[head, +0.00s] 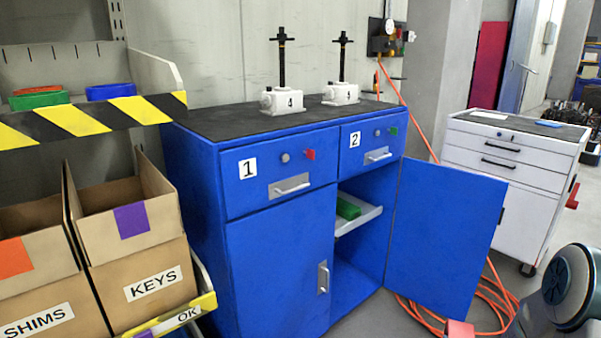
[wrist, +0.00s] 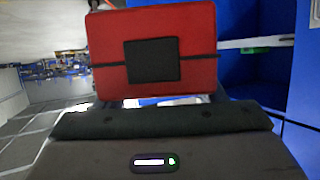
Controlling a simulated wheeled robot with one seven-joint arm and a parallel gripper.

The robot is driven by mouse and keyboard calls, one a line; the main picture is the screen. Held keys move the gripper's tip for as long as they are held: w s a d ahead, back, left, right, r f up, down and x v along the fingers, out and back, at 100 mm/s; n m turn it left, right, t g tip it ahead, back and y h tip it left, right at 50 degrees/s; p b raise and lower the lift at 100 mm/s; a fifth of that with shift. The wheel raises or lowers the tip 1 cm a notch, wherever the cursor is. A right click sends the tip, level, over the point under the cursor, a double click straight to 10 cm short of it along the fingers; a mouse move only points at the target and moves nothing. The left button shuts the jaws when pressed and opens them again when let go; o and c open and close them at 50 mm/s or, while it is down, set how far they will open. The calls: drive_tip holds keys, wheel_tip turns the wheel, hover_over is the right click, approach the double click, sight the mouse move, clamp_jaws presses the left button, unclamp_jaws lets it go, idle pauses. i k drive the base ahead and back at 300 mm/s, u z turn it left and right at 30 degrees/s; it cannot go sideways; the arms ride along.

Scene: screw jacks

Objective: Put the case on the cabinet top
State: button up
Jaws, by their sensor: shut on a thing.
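The case (wrist: 180,20) is red with a black square patch and a dark strap, and fills the upper middle of the wrist view. My gripper (wrist: 155,102) is shut on it, though its fingertips are mostly hidden. In the head view only a small red piece, likely the case (head: 459,331), shows at the bottom edge, low in front of the open door. The blue cabinet (head: 275,240) stands in the middle, with a flat black cabinet top (head: 225,120). The case is apart from that top.
Two white screw jacks (head: 283,101) (head: 341,93) with black spindles stand on the back of the top; its front left is bare. The right cabinet door (head: 440,235) hangs open. A shelf with boxes (head: 140,260) adjoins the left. An orange hose (head: 490,310) lies on the floor.

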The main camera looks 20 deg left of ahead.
sight(227, 124)
drive_tip(key=u, duration=1.05)
